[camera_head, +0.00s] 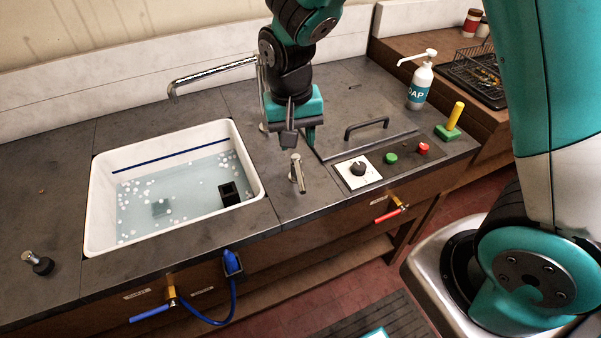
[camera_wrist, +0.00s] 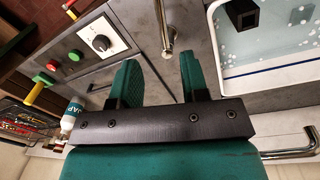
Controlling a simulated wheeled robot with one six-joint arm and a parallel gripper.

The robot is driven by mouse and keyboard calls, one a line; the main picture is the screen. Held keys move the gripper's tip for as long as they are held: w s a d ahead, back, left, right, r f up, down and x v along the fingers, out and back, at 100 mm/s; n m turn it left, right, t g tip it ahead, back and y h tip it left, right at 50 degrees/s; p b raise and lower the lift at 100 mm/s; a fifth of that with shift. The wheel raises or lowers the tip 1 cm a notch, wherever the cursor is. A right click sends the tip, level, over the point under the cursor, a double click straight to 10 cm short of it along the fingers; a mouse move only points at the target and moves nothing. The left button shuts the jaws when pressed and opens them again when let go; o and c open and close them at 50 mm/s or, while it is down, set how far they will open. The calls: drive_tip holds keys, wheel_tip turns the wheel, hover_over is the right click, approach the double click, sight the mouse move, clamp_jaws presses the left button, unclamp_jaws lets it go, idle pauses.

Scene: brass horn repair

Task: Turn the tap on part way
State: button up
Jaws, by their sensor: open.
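The chrome tap spout (camera_head: 215,74) reaches left over the back edge of the sink and also shows at the lower right of the wrist view (camera_wrist: 290,150). A chrome lever (camera_head: 297,174) stands on the dark counter right of the sink; it also shows at the top middle of the wrist view (camera_wrist: 164,30). My gripper (camera_head: 300,140) points down behind and above the lever. Its two teal fingers (camera_wrist: 160,78) are apart and empty, and the lever lies beyond the gap between them. I cannot see any contact.
The white sink (camera_head: 101,200) holds water with white bits and a dark block. Right of the lever are a dark handle (camera_head: 367,125), a knob panel (camera_head: 373,174), green and red buttons, and a soap bottle (camera_head: 420,85). Blue and red valve handles (camera_head: 388,216) sit on the front.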

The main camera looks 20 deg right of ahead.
sight(301, 180)
drive_tip(key=f, duration=0.4)
drive_tip(key=f+p, duration=0.1)
drive_tip(key=f, duration=0.3)
drive_tip(key=f+p, duration=0.1)
drive_tip(key=f, duration=0.2)
drive_tip(key=shift+s+d+f, duration=0.1)
drive_tip(key=shift+d+f, duration=0.3)
clamp_jaws()
